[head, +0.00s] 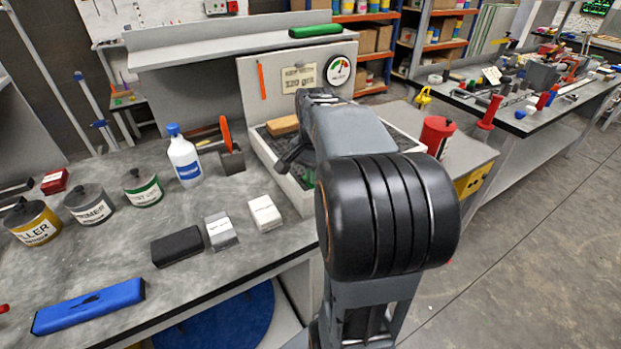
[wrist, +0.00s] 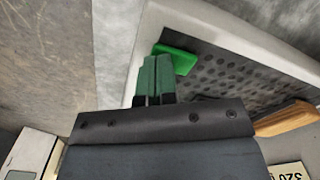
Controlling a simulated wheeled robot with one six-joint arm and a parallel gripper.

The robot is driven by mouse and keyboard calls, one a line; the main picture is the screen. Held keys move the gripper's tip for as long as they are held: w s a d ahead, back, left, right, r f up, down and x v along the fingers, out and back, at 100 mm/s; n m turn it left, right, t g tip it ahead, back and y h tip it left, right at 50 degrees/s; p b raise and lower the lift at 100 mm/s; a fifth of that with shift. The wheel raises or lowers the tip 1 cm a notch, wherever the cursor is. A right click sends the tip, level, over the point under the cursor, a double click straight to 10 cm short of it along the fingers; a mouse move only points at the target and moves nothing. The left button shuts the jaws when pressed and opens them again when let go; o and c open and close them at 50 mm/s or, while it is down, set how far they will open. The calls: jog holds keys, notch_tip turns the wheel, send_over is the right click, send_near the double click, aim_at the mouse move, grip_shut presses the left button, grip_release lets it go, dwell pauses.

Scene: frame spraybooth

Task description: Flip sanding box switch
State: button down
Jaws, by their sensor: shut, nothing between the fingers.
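The sanding box (head: 285,182) has a pale frame, a dark perforated bed and an upright back panel with a round gauge (head: 338,70). In the wrist view its pale rim (wrist: 228,32) runs beside the dark bed. A bright green switch piece (wrist: 178,58) sits at the rim there, tilted. My gripper (wrist: 153,60) is shut and empty, its dark green fingers side by side just left of the switch. I cannot tell whether they touch it.
A wooden block (head: 283,125) lies on the bed. On the bench left of the box stand a white bottle (head: 184,158), several cans and small blocks (head: 264,213). A blue long block (head: 88,306) lies near the front edge. A red can (head: 437,135) stands to the right.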

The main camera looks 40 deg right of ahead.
jog(key=shift+r+p, duration=2.8)
jog(key=shift+r, duration=0.55)
jog(key=shift+w+n, duration=0.1)
jog(key=shift+n, duration=0.2)
jog(key=f+n, duration=0.2)
jog(key=a+f+n, duration=0.1)
jog(key=shift+s+t, duration=0.3)
jog(key=shift+s, duration=0.05)
jog(key=a+n, duration=0.2)
jog(key=s+a, duration=0.1)
jog(key=shift+a+f+n+t, duration=0.3)
jog(key=shift+f+n, duration=0.1)
jog(key=s+a+n+t, duration=0.1)
jog(key=s+a+n, duration=0.1)
jog(key=a, duration=0.5)
jog(key=s+a+n+t+p, duration=0.1)
jog(key=s+a+n, duration=0.2)
jog(key=a+n, duration=0.2)
jog(key=shift+s+a, duration=0.2)
jog(key=shift+a, duration=0.65)
jog(key=shift+d, duration=0.15)
